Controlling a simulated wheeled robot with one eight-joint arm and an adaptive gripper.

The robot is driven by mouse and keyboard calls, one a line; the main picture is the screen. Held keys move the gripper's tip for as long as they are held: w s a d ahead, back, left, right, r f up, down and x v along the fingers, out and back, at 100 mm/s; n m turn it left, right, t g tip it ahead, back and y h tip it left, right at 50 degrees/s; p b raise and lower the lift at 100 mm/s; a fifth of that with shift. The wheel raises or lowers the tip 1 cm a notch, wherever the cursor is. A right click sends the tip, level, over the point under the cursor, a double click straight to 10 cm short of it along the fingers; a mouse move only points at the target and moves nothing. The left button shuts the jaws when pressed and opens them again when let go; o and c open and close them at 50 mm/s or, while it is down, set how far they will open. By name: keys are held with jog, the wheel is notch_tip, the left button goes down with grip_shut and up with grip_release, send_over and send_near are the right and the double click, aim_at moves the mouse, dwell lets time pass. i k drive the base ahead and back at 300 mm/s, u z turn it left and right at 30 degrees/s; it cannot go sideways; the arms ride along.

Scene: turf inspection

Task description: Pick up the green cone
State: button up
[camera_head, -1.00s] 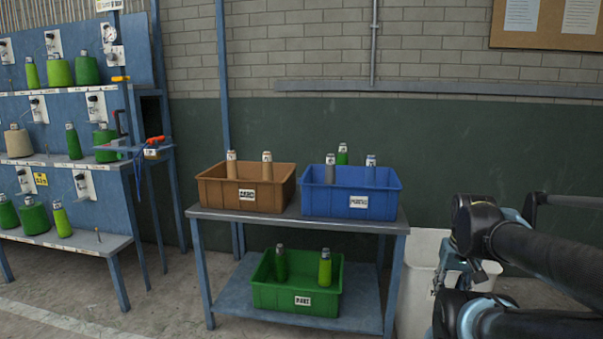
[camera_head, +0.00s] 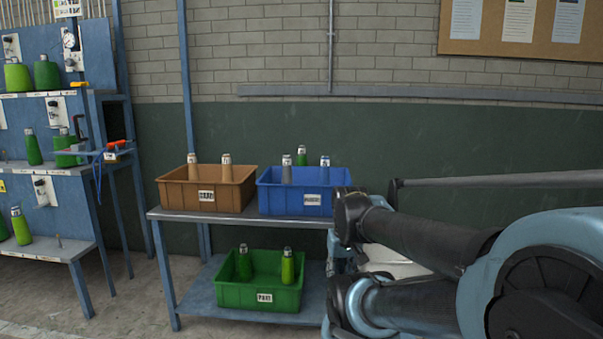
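Several green cones show, and I cannot tell which one the task means. One green cone (camera_head: 302,156) stands at the back of the blue crate (camera_head: 304,202), its lower part hidden, with a grey cone (camera_head: 287,171) and another grey cone (camera_head: 325,173) in front of it. A darker green cone (camera_head: 244,265) and a brighter green cone (camera_head: 287,268) stand in the green crate (camera_head: 257,298) on the lower shelf. More green cones, such as one (camera_head: 32,148) and another (camera_head: 21,228), stand on the blue rack at left. My gripper is not in view; only arm links show at right.
The brown crate (camera_head: 207,198) holds two tan cones and stands left of the blue crate on the table top (camera_head: 240,216). A white container (camera_head: 396,264) is partly behind my arm. Open floor (camera_head: 125,300) lies between rack and table.

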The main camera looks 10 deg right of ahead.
aim_at(302, 157)
jog(key=u, duration=0.05)
jog(key=i, duration=1)
jog(key=z, duration=0.05)
